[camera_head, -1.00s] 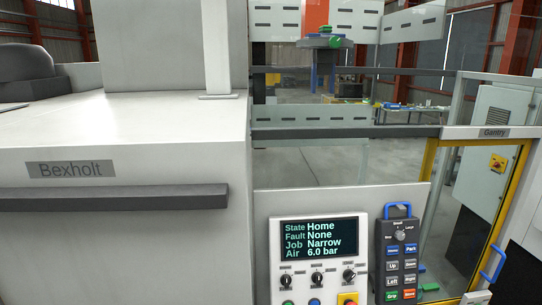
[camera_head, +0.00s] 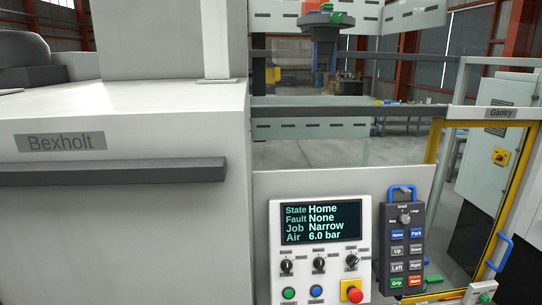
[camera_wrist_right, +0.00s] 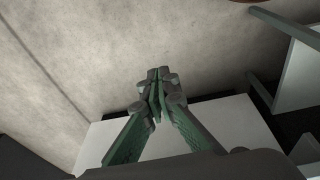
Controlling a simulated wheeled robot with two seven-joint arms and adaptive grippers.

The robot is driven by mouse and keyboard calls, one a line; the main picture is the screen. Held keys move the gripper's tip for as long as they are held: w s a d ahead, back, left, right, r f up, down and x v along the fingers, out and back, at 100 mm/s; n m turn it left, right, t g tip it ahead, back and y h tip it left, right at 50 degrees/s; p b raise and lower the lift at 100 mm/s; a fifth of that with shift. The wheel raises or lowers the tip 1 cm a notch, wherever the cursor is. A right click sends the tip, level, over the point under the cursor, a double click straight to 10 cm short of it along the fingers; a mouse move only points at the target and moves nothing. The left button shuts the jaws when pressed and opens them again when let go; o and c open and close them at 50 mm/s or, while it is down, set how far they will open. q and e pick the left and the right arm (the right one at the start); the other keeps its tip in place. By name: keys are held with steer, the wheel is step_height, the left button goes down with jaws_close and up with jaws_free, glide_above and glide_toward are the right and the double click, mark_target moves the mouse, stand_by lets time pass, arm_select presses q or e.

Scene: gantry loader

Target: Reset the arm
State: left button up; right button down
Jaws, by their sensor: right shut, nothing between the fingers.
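My right gripper (camera_wrist_right: 158,90) shows in the right wrist view with its green and grey fingers together and nothing between them. A pale floor and a white surface (camera_wrist_right: 215,123) lie beyond it. My left gripper is not in view. In the head view, the control panel display (camera_head: 321,222) reads State Home, Fault None, Job Narrow, Air 6.0 bar. The pendant (camera_head: 403,245) with a blue handle hangs to the right of the panel. The gantry head (camera_head: 328,20), with green parts, is at the top behind the guard.
A white Bexholt machine (camera_head: 90,220) with a dark rail fills the left. A red emergency button (camera_head: 354,296) is at the panel's lower right. A yellow-framed gate (camera_head: 437,143) marked Gantry and a grey cabinet (camera_head: 501,135) stand at the right.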

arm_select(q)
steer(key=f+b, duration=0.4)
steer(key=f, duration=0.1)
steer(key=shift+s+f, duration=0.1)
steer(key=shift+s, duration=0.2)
arm_select(e)
steer(key=s+f+g, duration=0.1)
steer(key=s+f, duration=1.7)
steer(key=f, duration=0.2)
steer(key=shift+s+f+n, duration=0.3)
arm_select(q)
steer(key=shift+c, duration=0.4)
arm_select(e)
steer(key=c, duration=2.7)
jaws_free()
